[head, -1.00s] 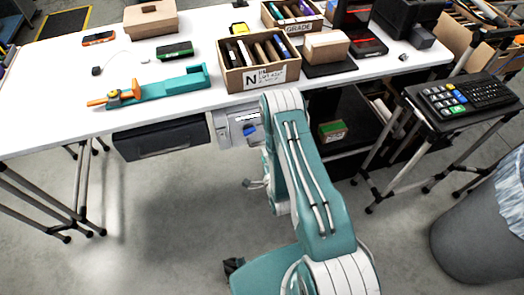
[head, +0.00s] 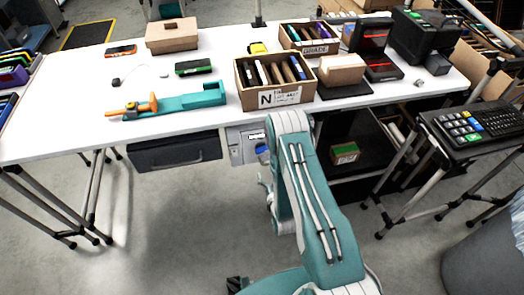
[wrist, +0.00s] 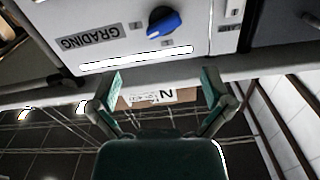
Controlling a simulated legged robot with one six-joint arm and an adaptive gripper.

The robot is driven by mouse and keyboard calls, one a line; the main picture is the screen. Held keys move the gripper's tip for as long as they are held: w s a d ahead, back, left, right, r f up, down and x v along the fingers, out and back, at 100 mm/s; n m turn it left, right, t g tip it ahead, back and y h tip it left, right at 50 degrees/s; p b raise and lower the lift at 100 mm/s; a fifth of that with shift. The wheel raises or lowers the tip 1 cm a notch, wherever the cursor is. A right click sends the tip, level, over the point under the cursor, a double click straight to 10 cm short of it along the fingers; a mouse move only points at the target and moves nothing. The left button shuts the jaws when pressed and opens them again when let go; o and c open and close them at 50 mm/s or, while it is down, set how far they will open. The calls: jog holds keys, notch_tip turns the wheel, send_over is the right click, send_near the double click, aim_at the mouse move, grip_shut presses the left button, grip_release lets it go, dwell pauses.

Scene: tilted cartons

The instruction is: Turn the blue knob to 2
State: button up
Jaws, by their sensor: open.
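The blue knob (wrist: 163,22) sits on a white panel (wrist: 110,25) marked GRADING, near the top of the wrist view. Its grip lies at a slant; small marks surround it, too small to read. In the head view the knob (head: 262,152) is a small blue patch under the table's front edge, beside my arm. My gripper (wrist: 160,88) is open and empty, its two green fingers wide apart. In the wrist view the fingers lie below the knob, apart from it. In the head view my arm hides most of the gripper.
A dark drawer (head: 172,152) hangs left of the panel, and a dark shelf holds a green-topped box (head: 344,153) on the right. The white table (head: 75,100) carries an N carton (head: 278,97) and a teal tool (head: 180,104). Floor in front is clear.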

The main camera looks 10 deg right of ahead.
aim_at(262, 152)
jog(key=w+n, duration=0.1)
jog(key=w, duration=0.2)
jog(key=w+n, duration=0.2)
jog(key=w, duration=0.2)
jog(key=w+n, duration=0.2)
jog(key=w, duration=0.2)
jog(key=shift+a, duration=0.25)
jog(key=c, duration=1)
